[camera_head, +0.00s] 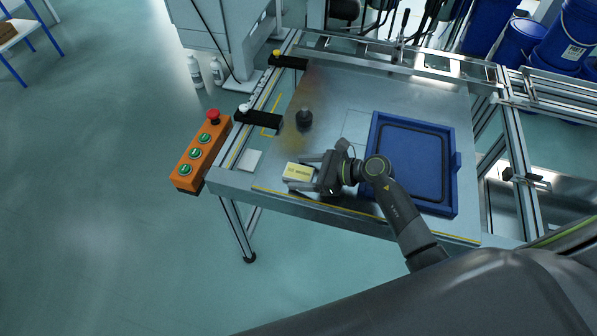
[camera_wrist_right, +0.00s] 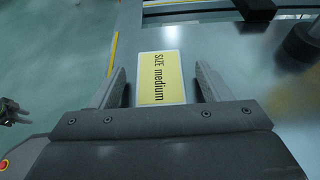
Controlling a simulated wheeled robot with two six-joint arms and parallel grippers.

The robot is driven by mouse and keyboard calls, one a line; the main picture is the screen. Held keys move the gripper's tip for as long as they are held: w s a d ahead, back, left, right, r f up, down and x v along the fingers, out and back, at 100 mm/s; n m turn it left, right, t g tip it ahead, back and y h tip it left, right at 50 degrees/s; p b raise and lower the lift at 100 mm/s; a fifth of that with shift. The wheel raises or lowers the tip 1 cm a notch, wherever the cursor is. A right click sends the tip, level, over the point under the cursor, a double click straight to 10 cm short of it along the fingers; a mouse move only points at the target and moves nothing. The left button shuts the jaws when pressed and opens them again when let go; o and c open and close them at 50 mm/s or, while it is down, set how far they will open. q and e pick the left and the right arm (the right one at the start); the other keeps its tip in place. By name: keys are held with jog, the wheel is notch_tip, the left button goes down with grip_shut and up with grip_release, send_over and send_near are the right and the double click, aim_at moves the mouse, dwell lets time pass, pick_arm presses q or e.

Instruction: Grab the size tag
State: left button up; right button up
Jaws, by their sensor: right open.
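The size tag (camera_head: 299,172) is a small yellow card with a pale edge, lying on the metal table near its front left. In the right wrist view the tag (camera_wrist_right: 161,79) reads "SIZE medium". My right gripper (camera_head: 304,171) is open, with one finger on each side of the tag. In the right wrist view its fingers (camera_wrist_right: 161,88) stand apart from the tag's sides, with gaps showing. My left gripper is not seen in the head view.
A blue tray (camera_head: 451,187) lies on the table (camera_head: 335,95) to the right. A black knob-like part (camera_head: 304,118) stands behind the tag. An orange button box (camera_head: 201,154) is at the table's left edge. The table's back middle is clear.

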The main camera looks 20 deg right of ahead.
jog(key=shift+c, duration=0.3)
jog(key=c, duration=1)
jog(key=shift+r, duration=0.1)
